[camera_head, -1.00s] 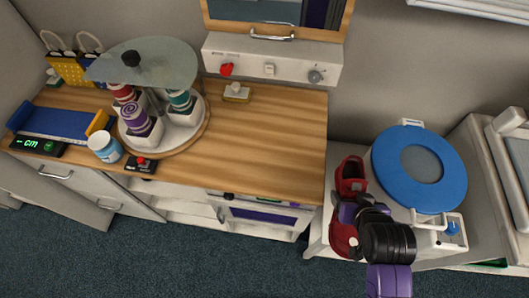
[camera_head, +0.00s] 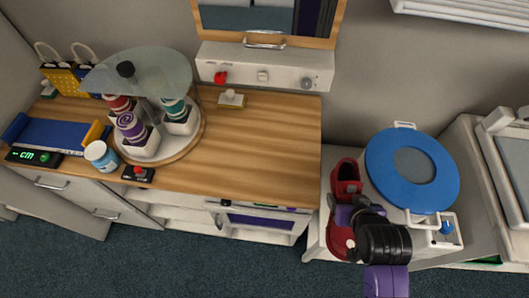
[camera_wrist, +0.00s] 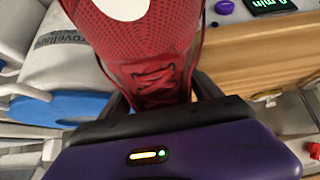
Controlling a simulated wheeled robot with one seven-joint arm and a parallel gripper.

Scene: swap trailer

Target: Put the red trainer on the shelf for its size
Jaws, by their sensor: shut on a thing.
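The red trainer (camera_head: 343,208) is held in my gripper (camera_head: 352,213), to the right of the wooden counter and beside the blue round lid. A blue measuring device (camera_head: 57,133) with a yellow slider lies on the counter's left end, beside a small display (camera_head: 22,156) showing "cm". Open white shelf spaces (camera_head: 180,213) show under the counter front; no size labels are readable.
A glass-topped round carousel (camera_head: 150,145) with several coloured rolls stands on the counter. A blue-and-white jar (camera_head: 101,156) and a red-button box (camera_head: 138,174) sit near the front edge. The blue round lid (camera_head: 436,180) is close to my arm.

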